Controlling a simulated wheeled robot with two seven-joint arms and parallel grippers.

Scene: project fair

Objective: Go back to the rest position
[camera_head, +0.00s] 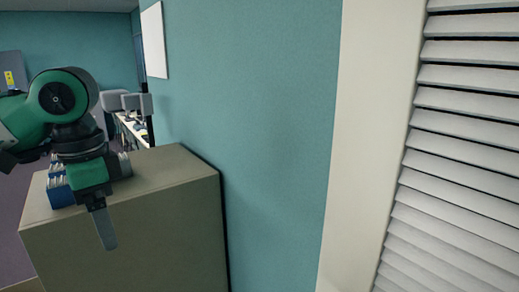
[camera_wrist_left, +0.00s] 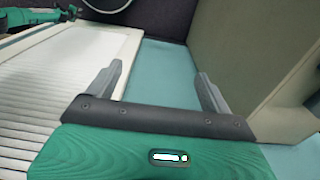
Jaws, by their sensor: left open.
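My left gripper (camera_head: 105,232) hangs in front of the beige cabinet (camera_head: 150,240) at the left of the head view, pointing down. One grey finger shows clearly there; the other is not distinct. In the left wrist view the two grey fingers of this gripper (camera_wrist_left: 160,72) stand wide apart with nothing between them. My right gripper does not show in the head view.
Blue items (camera_head: 60,188) sit on the cabinet top, partly hidden behind my left wrist. A teal wall (camera_head: 260,120) stands beside the cabinet, with a white slatted shutter (camera_head: 460,150) at the right. A white desk (camera_head: 132,128) is farther back.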

